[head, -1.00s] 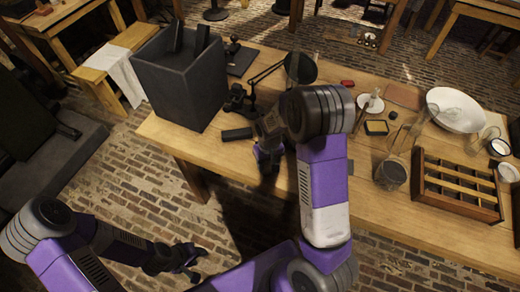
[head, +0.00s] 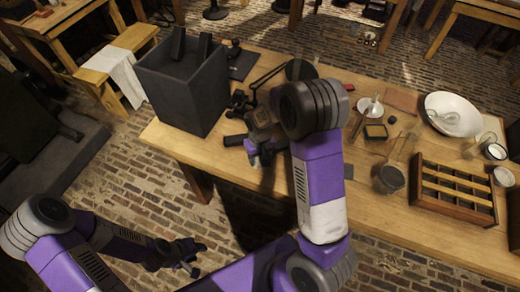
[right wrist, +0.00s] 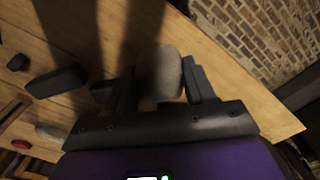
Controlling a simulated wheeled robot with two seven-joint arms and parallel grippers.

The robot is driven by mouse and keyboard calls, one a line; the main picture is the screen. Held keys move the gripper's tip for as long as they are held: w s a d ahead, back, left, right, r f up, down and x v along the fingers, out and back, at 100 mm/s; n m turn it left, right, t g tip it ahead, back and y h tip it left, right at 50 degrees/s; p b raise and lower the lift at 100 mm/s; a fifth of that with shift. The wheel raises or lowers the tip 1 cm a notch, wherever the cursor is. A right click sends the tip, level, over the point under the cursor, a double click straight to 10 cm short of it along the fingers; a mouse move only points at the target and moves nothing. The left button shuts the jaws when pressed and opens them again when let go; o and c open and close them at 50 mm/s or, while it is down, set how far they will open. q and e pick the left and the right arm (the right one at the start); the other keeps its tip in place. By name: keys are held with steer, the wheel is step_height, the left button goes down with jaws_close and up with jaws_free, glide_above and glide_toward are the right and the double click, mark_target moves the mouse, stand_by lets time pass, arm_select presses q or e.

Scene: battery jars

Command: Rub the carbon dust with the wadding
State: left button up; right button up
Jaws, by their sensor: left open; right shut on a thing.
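My right gripper (head: 254,157) is over the near edge of the wooden table, left of the middle in the head view. It is shut on the wadding, a rounded grey-brown lump (right wrist: 158,72) between its fingers in the right wrist view. The wadding is just above or on the bare wood; I cannot tell whether it touches. Dark bands cross the wood there; I cannot tell carbon dust from shadow. My left gripper (head: 188,262) is open and empty, low in front of the table, over the brick floor.
A tall dark square jar (head: 183,88) stands at the table's left end. A dark bar (right wrist: 57,80) lies beside my right gripper. A lamp-like stand is behind it. To the right are a wooden compartment rack (head: 452,192), a glass jar (head: 388,178) and a white bowl (head: 437,104).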

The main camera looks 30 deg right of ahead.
steer(key=shift+r+p, duration=0.8)
steer(key=shift+r, duration=0.5)
